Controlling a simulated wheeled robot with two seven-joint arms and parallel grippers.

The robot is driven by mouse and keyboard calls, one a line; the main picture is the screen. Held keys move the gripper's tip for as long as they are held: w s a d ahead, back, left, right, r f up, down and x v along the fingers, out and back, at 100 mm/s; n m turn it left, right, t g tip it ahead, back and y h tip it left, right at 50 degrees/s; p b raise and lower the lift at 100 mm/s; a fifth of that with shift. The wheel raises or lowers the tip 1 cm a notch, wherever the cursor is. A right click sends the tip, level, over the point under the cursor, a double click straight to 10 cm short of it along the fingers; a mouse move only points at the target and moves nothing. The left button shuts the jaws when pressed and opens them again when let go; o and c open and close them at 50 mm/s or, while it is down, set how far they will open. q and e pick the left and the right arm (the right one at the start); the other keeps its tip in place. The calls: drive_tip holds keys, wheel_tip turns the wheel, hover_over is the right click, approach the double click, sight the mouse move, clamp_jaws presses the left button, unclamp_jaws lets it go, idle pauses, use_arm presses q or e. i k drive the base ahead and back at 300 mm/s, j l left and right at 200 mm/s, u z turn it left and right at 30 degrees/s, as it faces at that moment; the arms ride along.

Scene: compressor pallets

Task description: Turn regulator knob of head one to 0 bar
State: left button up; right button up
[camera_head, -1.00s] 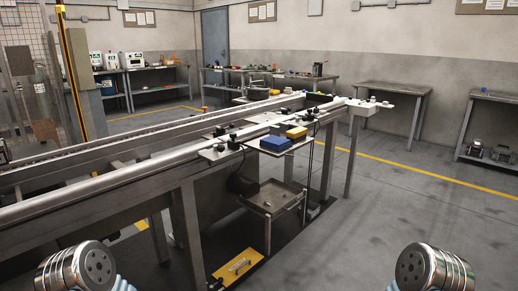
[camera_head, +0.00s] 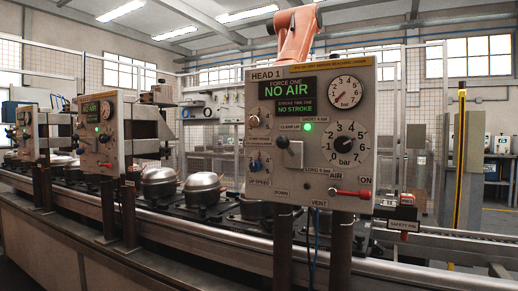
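The HEAD 1 panel (camera_head: 263,200) stands upright on two dark posts at the right of the middle. The panel's display (camera_head: 287,91) reads NO AIR and NO STROKE. Neither gripper is in view.
Below the knob is a red-handled air lever (camera_head: 351,193). A black-ball lever (camera_head: 283,143) and a lit green lamp (camera_head: 308,127) are to its left. Two similar panels stand farther left. Compressors (camera_head: 203,189) sit on the conveyor line behind. An orange robot arm (camera_head: 297,35) rises behind the panel.

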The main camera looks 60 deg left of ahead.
sight(342, 144)
drive_tip(key=u, duration=1.75)
